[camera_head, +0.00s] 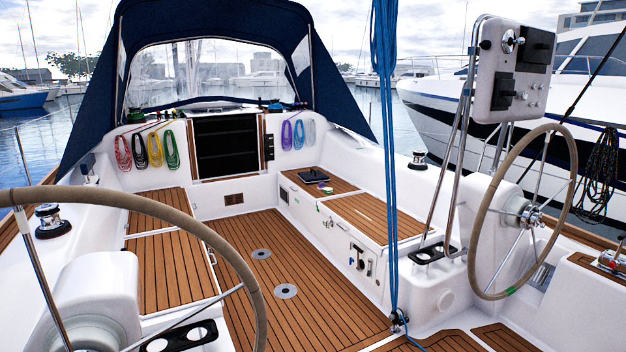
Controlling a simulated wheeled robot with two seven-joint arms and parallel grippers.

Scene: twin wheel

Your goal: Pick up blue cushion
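I cannot make out a clear blue cushion. A small, dark, flat, square thing (313,176) lies on the wooden top of the right bench (358,214), towards the back. It is too small and dark to tell whether it is the cushion. A tiny greenish and purple thing (326,189) lies just in front of it. Neither of my grippers shows in the head view.
Two steering wheels (258,300) (476,205) stand at the near left and right. A bundle of blue ropes (388,150) rises between me and the right bench. The left bench (160,212) is bare. The wooden cockpit floor (300,250) is clear between the benches.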

